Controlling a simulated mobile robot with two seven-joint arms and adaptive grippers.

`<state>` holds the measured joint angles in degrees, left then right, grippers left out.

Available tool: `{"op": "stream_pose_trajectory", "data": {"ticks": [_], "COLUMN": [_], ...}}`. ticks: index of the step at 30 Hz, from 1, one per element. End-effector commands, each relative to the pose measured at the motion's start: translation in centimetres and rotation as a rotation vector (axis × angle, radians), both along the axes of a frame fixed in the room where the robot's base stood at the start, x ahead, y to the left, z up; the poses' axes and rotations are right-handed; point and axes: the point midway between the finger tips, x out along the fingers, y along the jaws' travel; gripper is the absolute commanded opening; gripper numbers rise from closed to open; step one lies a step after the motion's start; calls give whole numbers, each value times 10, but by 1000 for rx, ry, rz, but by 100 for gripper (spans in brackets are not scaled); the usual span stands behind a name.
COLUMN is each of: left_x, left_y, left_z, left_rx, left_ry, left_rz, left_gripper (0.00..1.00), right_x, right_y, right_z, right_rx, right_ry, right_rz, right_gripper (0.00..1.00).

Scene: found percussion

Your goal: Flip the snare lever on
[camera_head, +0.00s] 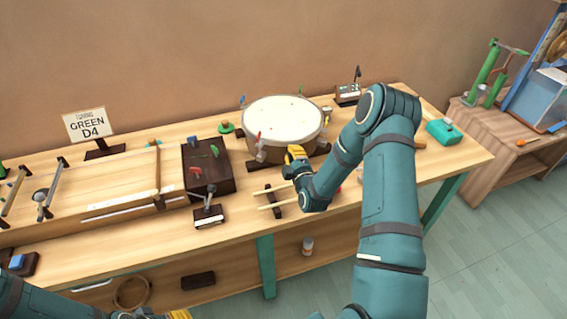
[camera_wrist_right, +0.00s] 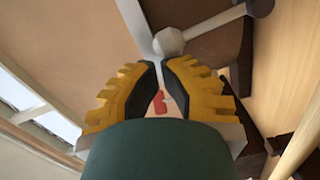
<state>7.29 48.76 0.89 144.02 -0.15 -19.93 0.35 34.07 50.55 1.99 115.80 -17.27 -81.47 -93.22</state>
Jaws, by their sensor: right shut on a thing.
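The snare drum (camera_head: 283,118), with a pale round head, stands on a dark stand on the workbench. My right gripper (camera_head: 292,158) is at the drum's front right side, low against the shell. In the right wrist view the yellow fingers (camera_wrist_right: 158,76) are closed together next to a grey ball-ended rod (camera_wrist_right: 168,42). They are shut on what seems to be the snare lever, mostly hidden by the fingers. A small red part (camera_wrist_right: 161,102) shows between them. Only a yellow bit of my left gripper (camera_head: 180,314) shows at the bottom edge; its jaws are cut off.
Drumsticks (camera_head: 272,205) lie on a dark rest below my right gripper. A dark box (camera_head: 208,167) with coloured parts and a small lever stand (camera_head: 209,214) are left of the drum. A "GREEN D4" sign (camera_head: 87,124) stands further left. A teal object (camera_head: 444,131) lies at the right.

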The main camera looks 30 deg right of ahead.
Motion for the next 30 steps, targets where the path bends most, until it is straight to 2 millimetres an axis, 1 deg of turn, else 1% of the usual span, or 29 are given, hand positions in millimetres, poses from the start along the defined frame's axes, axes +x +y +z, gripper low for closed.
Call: {"op": "stream_pose_trajectory", "data": {"ticks": [1, 10, 18, 30], "left_x": [0, 5, 7, 8], "left_y": [0, 1, 1, 1], "left_z": [-7, -28, -38, -39], "left_rx": [0, 3, 4, 4], "left_ry": [-1, -12, -18, -18], "left_rz": [0, 2, 4, 4], "left_gripper": [53, 53, 53, 53], "right_x": [-1, -5, -7, -8], "right_y": [-4, -21, -29, -31], "right_z": [-1, 2, 3, 5], "right_rx": [34, 234, 230, 230], "right_ry": [-10, -59, -54, -54], "right_rz": [1, 1, 2, 2], "right_gripper": [0, 0, 0, 0]}}
